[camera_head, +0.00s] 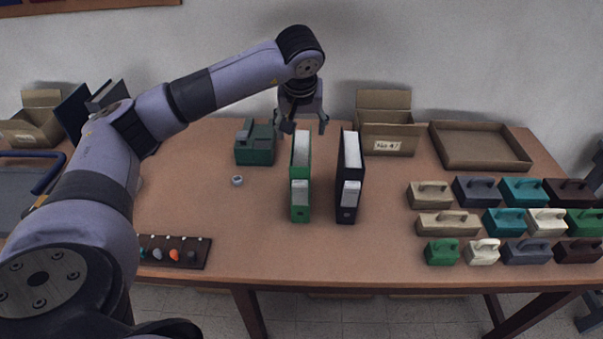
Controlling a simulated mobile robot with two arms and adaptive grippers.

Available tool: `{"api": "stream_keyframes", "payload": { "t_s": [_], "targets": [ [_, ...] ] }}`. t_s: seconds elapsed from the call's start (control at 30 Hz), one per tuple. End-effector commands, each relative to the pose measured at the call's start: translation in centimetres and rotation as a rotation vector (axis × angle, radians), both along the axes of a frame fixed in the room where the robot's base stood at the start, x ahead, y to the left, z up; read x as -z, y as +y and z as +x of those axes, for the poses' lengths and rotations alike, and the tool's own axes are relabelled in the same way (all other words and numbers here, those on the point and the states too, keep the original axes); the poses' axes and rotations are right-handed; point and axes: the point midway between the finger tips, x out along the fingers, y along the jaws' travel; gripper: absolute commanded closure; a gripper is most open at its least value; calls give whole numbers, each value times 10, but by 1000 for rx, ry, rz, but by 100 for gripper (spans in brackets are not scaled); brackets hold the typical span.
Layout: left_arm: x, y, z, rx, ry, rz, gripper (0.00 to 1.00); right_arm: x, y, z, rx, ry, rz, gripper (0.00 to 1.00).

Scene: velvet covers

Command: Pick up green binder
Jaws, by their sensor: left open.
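A green binder (300,200) stands upright near the middle of the wooden table, its spine with a pale label facing me. My left gripper (305,128) is open and sits above the far end of the binder's top. I cannot tell whether its fingers touch the binder. A black binder (346,208) stands upright to the right of the green one, with a narrow gap between them. My right gripper is not in view.
An open cardboard box (384,138) and a shallow tray (437,143) are at the back. Several handled blocks (441,253) fill the right side. A dark rack (195,253) lies front left.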

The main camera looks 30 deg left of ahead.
Motion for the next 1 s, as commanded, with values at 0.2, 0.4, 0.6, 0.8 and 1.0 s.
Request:
{"api": "stream_keyframes", "payload": {
  "t_s": [0.2,0.4,0.6,0.8,1.0],
  "targets": [
    [44,10,15,-1,5,-2,33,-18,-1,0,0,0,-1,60],
    [74,15,27,0,2,-5,33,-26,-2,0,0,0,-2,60],
    [86,18,30,1,2,-3,33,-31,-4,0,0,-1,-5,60],
    [110,25,38,-1,5,-5,33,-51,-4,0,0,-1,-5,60],
    [131,29,46,0,0,-5,33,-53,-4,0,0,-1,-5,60]
  ]
}}
